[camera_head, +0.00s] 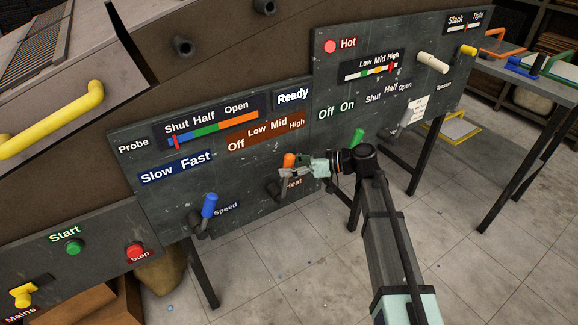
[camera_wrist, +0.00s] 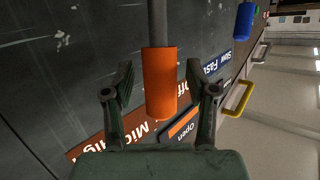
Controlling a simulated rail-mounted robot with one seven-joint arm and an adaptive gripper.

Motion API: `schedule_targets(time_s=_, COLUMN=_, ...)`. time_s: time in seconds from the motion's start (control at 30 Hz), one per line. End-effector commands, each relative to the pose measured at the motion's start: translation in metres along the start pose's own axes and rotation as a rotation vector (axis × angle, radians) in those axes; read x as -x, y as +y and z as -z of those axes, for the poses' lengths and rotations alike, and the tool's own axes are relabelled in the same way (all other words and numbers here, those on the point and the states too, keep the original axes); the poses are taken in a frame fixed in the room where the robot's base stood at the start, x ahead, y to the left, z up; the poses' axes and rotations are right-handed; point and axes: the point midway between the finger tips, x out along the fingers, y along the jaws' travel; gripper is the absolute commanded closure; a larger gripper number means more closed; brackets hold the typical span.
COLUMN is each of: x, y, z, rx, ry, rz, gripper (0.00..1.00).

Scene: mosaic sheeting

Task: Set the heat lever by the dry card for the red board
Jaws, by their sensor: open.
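The heat lever's orange handle (camera_head: 289,160) stands on the dark panel (camera_head: 215,150), just above the "Heat" label and below the brown Off-Low-Mid-High plate (camera_head: 266,131). Which mark it stands at, I cannot tell. My gripper (camera_head: 306,165) is right beside the handle. In the wrist view, the orange handle (camera_wrist: 160,85) lies between the two open fingers of my gripper (camera_wrist: 158,72), with a visible gap on each side. A small pale card (camera_head: 418,109) hangs on the right panel; its writing is too small to read. I cannot make out a red board.
The blue speed lever (camera_head: 209,205) is left of the heat lever, and a green-handled lever (camera_head: 357,136) is to its right. A cream handle (camera_head: 432,63) sticks out farther right. A table (camera_head: 520,72) with coloured frames stands at right. The tiled floor in front is mostly clear.

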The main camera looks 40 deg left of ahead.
Motion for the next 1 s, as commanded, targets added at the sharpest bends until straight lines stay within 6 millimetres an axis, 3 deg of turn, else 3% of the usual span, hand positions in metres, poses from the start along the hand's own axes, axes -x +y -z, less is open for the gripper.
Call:
schedule_targets(time_s=0.17, x=0.016, y=0.0, z=0.0, rx=0.0, ry=0.0, rz=-0.002, gripper=0.43)
schedule_targets(time_s=0.63, x=0.1, y=0.0, z=0.0, rx=0.0, ry=0.0, rz=-0.002, gripper=0.43)
schedule_targets(time_s=0.8, x=0.115, y=0.0, z=0.0, rx=0.0, ry=0.0, rz=0.0, gripper=0.43)
schedule_targets(time_s=1.0, x=0.119, y=0.0, z=0.0, rx=0.0, ry=0.0, rz=0.0, gripper=0.43)
